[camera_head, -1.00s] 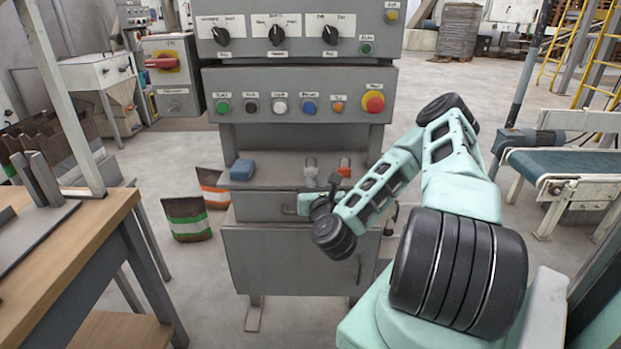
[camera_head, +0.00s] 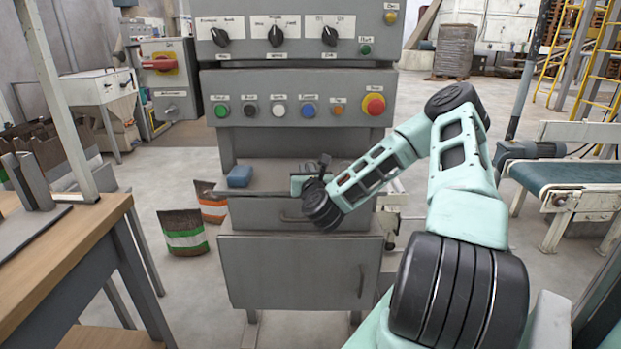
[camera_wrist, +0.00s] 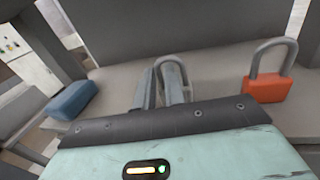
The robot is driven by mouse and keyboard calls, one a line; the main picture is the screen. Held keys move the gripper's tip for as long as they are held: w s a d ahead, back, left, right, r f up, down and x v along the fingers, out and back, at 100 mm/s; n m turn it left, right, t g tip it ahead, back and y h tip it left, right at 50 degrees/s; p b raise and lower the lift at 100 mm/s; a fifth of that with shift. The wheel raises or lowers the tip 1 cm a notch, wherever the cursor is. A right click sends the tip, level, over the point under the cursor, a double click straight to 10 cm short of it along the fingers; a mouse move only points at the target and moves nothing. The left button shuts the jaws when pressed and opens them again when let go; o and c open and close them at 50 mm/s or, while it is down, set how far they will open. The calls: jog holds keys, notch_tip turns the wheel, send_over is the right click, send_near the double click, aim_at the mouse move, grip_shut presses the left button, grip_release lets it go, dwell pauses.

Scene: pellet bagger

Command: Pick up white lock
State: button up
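A grey metal shackle (camera_wrist: 174,70) stands up just beyond my gripper in the wrist view. The lock body beneath it is hidden by my gripper, so its colour does not show. My gripper (camera_wrist: 158,100) is at this shackle, with a grey finger-like part close along its left side. Whether the fingers are apart or closed on the lock cannot be made out. In the head view my gripper (camera_head: 298,184) is over the machine's shelf and covers the place of the lock. An orange padlock (camera_wrist: 265,88) stands apart to the right in the wrist view.
A blue block (camera_wrist: 72,100) lies on the shelf to the left and also shows in the head view (camera_head: 240,175). The grey shelf (camera_wrist: 120,80) has a wall behind it. The control panel (camera_head: 295,98) overhangs the shelf. A wooden table (camera_head: 85,245) stands at left.

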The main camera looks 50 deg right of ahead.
jog(key=shift+x, duration=1.9)
grip_shut()
jog(key=shift+s+r, duration=0.1)
jog(key=shift+r, duration=0.05)
